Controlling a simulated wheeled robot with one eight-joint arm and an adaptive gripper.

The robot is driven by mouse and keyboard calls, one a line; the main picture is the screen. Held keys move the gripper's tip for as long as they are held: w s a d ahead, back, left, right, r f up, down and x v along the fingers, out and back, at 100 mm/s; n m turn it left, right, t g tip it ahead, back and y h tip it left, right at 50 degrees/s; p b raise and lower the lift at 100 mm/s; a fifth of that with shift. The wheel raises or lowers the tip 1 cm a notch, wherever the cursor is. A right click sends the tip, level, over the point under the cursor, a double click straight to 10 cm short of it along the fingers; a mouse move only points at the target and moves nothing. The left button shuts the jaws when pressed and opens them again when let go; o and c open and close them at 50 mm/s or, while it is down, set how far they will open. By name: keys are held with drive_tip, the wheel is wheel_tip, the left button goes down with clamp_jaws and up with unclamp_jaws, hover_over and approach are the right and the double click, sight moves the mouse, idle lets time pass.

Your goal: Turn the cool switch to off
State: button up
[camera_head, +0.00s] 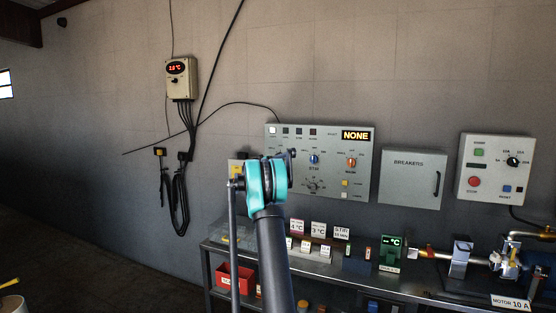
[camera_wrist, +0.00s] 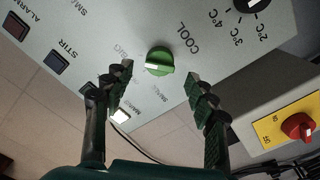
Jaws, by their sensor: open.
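The cool switch (camera_wrist: 160,61) is a green round knob with a white pointer bar, next to the word COOL on the grey control panel (camera_wrist: 95,20). It shows in the wrist view, where its pointer lies roughly across the picture. My gripper (camera_wrist: 158,80) is open and empty, with one finger on each side of the knob and a gap to both. I cannot tell how near the fingertips are to the panel face. In the head view my gripper (camera_head: 287,165) is in front of the left part of the panel (camera_head: 350,185) and hides the cool switch.
A red switch (camera_wrist: 298,127) on a yellow plate sits close to the right finger in the wrist view. A breaker box (camera_head: 412,180) and a motor control box (camera_head: 497,150) hang to the right. A bench (camera_head: 330,268) with cards and small items stands below.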

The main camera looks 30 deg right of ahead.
drive_tip(key=shift+x, duration=2.4)
drive_tip(key=c, duration=1.2)
drive_tip(key=shift+o, duration=0.2)
drive_tip(key=shift+n, duration=4.9)
drive_tip(key=shift+a, duration=0.1)
